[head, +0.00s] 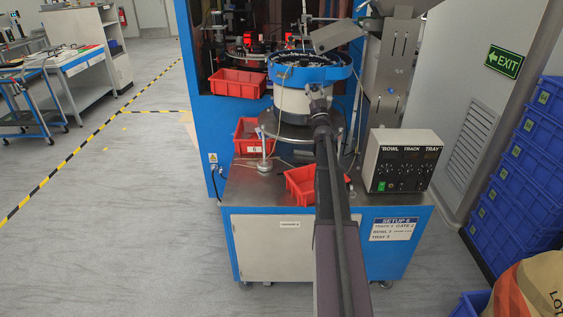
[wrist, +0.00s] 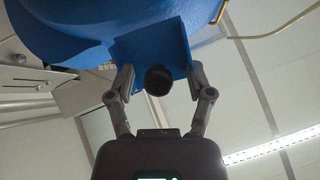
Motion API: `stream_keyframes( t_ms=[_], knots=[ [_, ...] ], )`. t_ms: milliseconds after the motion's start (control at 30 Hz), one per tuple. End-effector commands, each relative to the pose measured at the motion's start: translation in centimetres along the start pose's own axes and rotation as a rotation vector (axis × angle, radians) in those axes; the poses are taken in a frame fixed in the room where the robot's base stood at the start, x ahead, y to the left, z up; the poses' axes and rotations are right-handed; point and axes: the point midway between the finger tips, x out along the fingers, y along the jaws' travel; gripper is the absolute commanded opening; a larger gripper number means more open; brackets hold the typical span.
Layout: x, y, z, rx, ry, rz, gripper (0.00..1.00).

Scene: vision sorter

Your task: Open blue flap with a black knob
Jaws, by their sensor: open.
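The blue flap (wrist: 150,45) is a flat blue panel at the top middle of the wrist view, at the edge of the blue bowl (wrist: 70,30). A round black knob (wrist: 158,82) sticks out from its lower part. My gripper (wrist: 161,75) is open, with one finger on each side of the knob. Gaps show between the knob and both fingers; whether a finger touches the flap I cannot tell. In the head view my gripper (head: 318,103) is at the front of the blue-rimmed bowl (head: 290,74). I cannot make out the flap and knob there.
The bowl stands on a metal-topped blue bench (head: 235,185). A control box (head: 402,160) stands right of my arm. Red bins (head: 237,84) sit at the left and beside my arm (head: 300,185). A thin yellowish cable (wrist: 265,35) hangs right of the flap.

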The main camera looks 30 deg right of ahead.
Motion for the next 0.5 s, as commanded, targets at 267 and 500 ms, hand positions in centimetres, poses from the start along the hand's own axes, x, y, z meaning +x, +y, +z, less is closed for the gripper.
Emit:
stream_keyframes(
  t_ms=[267, 500],
  knots=[
    [0.63, -0.16, -0.79, 0.005, -0.114, 0.031, 0.67],
    [1.01, -0.18, -1.00, 0.007, -0.210, 0.056, 0.67]
  ],
)
